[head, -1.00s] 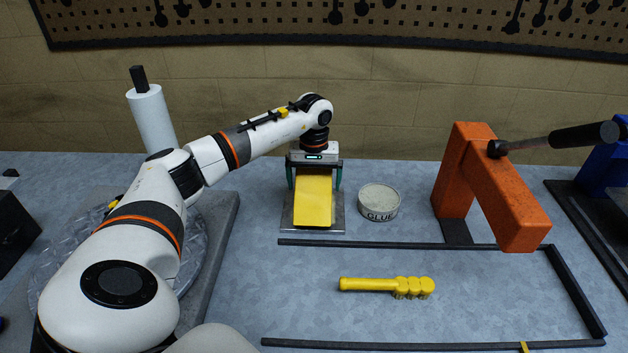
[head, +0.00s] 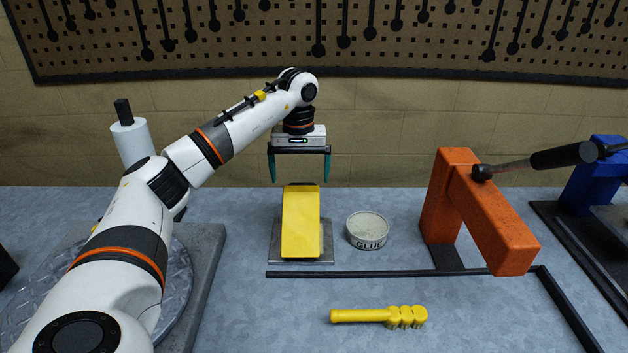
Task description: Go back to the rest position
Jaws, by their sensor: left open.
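My left gripper (head: 299,178) is open and empty, with its two teal fingers pointing down. It hangs above and slightly behind a yellow sloped block (head: 300,222), apart from it. The block rests on a grey metal plate (head: 322,256) on the workbench. My left arm reaches in from the left, bent at the elbow. My right gripper is not in view.
A glue tin (head: 368,231) stands right of the block. A yellow-handled tool (head: 378,317) lies in front, near a black bar frame (head: 375,273). An orange bracket (head: 490,220) with a hammer (head: 540,158) stands right. A white roll (head: 133,142) stands back left.

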